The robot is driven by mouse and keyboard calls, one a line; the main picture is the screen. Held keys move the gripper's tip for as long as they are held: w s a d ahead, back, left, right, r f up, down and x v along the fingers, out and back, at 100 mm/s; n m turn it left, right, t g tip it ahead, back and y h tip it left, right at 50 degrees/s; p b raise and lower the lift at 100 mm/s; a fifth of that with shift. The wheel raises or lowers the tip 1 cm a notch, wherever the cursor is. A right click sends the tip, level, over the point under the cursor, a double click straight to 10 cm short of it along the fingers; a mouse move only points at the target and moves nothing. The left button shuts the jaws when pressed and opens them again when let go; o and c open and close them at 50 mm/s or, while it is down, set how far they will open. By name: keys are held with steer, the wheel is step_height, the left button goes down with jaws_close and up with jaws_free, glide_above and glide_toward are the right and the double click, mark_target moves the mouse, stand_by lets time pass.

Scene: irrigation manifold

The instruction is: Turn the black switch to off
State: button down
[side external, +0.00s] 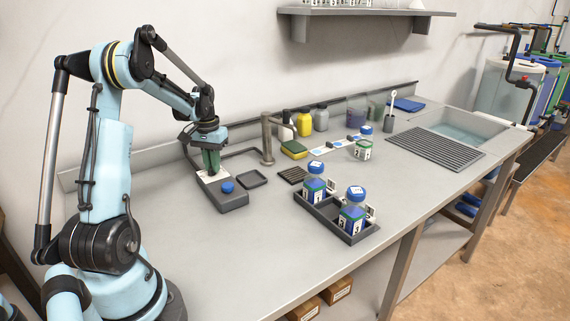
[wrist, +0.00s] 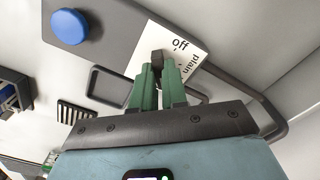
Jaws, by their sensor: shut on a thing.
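The black switch (wrist: 157,60) sits between my fingertips in the wrist view, beside a white label (wrist: 188,46) that reads "off" and "plain". My gripper (wrist: 158,76), with green fingers, is shut on it. The switch's visible tip lies just left of the word "off"; most of its body is hidden by the fingers, so I cannot tell its exact setting. In the side view my gripper (side external: 212,168) points down at the back end of the grey control box (side external: 234,203), and the switch is hidden there.
A blue round button (side external: 227,187) is on the same box, close to my gripper. A faucet (side external: 267,140) and an empty dark tray (side external: 253,178) stand to the right. A caddy (side external: 331,224) with blue-lidded jars is farther right. The front-left counter is clear.

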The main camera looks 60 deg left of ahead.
steer(key=n, duration=0.6)
steer(key=shift+n, duration=0.3)
steer(key=n, duration=1.2)
steer(key=shift+n, duration=0.3)
steer(key=n, duration=0.5)
steer(key=shift+n, duration=0.4)
steer(key=c, duration=1.2)
jaws_free()
steer(key=shift+o, duration=0.2)
steer(key=shift+r, duration=0.1)
